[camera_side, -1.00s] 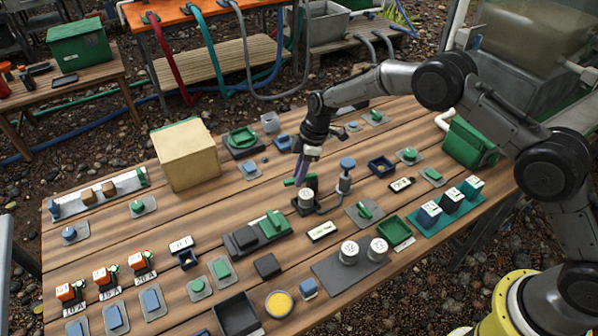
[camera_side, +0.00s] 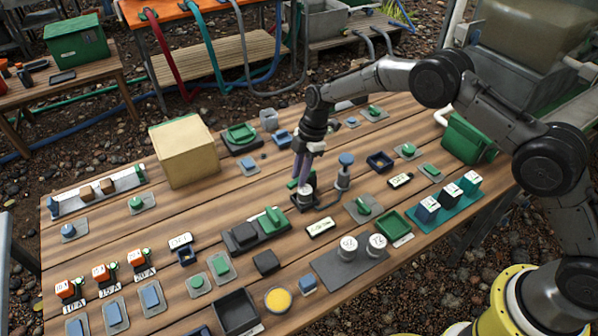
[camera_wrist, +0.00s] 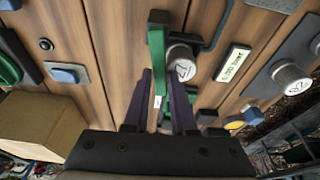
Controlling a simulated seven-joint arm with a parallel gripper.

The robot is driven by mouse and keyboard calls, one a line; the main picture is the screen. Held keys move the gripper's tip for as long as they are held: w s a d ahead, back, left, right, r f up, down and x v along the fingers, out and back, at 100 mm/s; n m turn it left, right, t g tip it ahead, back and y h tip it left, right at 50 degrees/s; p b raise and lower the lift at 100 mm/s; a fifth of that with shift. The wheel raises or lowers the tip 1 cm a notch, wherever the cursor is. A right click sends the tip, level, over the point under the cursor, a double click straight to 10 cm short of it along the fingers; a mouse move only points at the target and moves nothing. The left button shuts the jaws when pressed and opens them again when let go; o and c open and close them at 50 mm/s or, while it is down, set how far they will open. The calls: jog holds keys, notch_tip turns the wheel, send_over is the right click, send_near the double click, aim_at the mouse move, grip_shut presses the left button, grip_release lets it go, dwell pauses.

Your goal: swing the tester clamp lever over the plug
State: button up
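The tester clamp (camera_side: 306,203) is a small black base near the middle of the table. Its green lever (camera_wrist: 157,50) shows upright in the wrist view, left of a pale round plug (camera_wrist: 182,66). My gripper (camera_side: 303,184) points down over the clamp, its purple fingers low beside the plug. In the wrist view my gripper (camera_wrist: 161,76) has its two fingers apart, with the lever's near end between them. I cannot tell whether either finger touches the lever. In the side view the fingers hide most of the lever and plug.
A blue-topped post (camera_side: 345,170) stands close to the right of the clamp. A green-and-black block (camera_side: 257,232) sits in front on the left, and a white label plate (camera_side: 321,227) lies in front. A tan box (camera_side: 186,155) stands at the back left.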

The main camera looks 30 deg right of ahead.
jog(key=shift+s+n, duration=0.2)
jog(key=shift+n, duration=0.4)
jog(key=n, duration=0.1)
jog(key=s+n+g, duration=0.1)
jog(key=shift+d+n, duration=0.15)
jog(key=shift+n, duration=0.45)
jog(key=shift+s+d+n+g+h, duration=0.15)
jog(key=shift+s+n, duration=0.1)
jog(key=shift+n, duration=0.35)
jog(key=shift+s+d+n+g+h, duration=0.1)
jog(key=shift+s+n+g+h, duration=0.1)
jog(key=shift+n, duration=0.4)
jog(key=o, duration=0.3)
